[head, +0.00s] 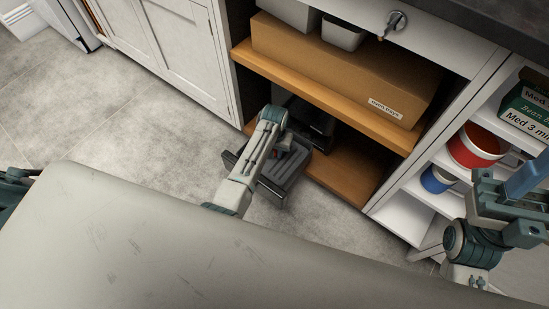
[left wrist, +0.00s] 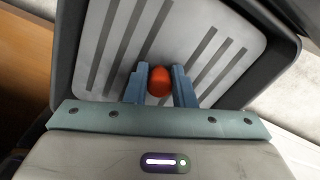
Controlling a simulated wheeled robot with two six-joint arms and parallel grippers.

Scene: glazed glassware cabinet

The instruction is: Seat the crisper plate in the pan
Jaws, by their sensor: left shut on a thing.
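The crisper plate (left wrist: 212,62) is pale grey with dark slots and has an orange-red knob (left wrist: 160,82) at its middle. My left gripper (left wrist: 161,88) is shut on this knob, with a blue finger on each side. The dark pan (left wrist: 283,42) frames the plate in the left wrist view; I cannot tell whether the plate rests flat on its floor. In the head view the pan (head: 292,178) juts out in front of a black appliance (head: 309,117), and my left arm hides part of it. My right gripper (head: 512,200) is at the right edge, away from the pan; its jaw gap is unclear.
The appliance stands on the low wooden shelf (head: 345,175), under a shelf with a cardboard box (head: 340,62). White shelves at the right hold a red-and-white container (head: 474,148) and a blue one (head: 437,180). Grey floor tiles (head: 120,110) at the left are clear.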

